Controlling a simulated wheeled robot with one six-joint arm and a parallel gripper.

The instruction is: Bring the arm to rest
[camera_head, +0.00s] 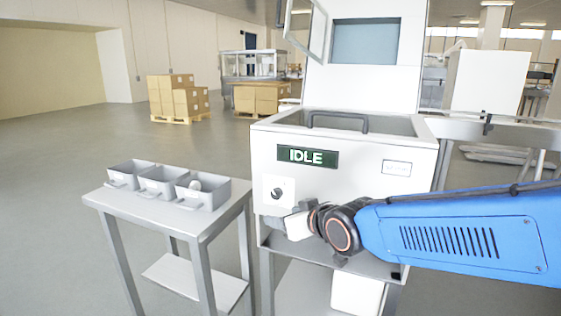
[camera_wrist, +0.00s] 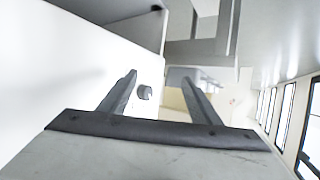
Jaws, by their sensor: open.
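My blue arm (camera_head: 455,235) reaches in from the right in the head view. My gripper (camera_head: 290,222) is at the front of the white machine (camera_head: 350,170), just below and right of its dark knob (camera_head: 277,193). In the wrist view the two dark fingers of my gripper (camera_wrist: 160,88) stand apart, with nothing held between them. The knob (camera_wrist: 144,92) shows beyond and between the fingers there. Whether any part of the gripper touches the machine front cannot be told.
A green display (camera_head: 307,156) on the machine reads IDLE. A grey side table (camera_head: 205,222) at left holds three grey bins (camera_head: 162,180); a pale round thing (camera_head: 195,185) is in the right one. Boxes on a pallet (camera_head: 178,97) stand far back. Open floor lies at left.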

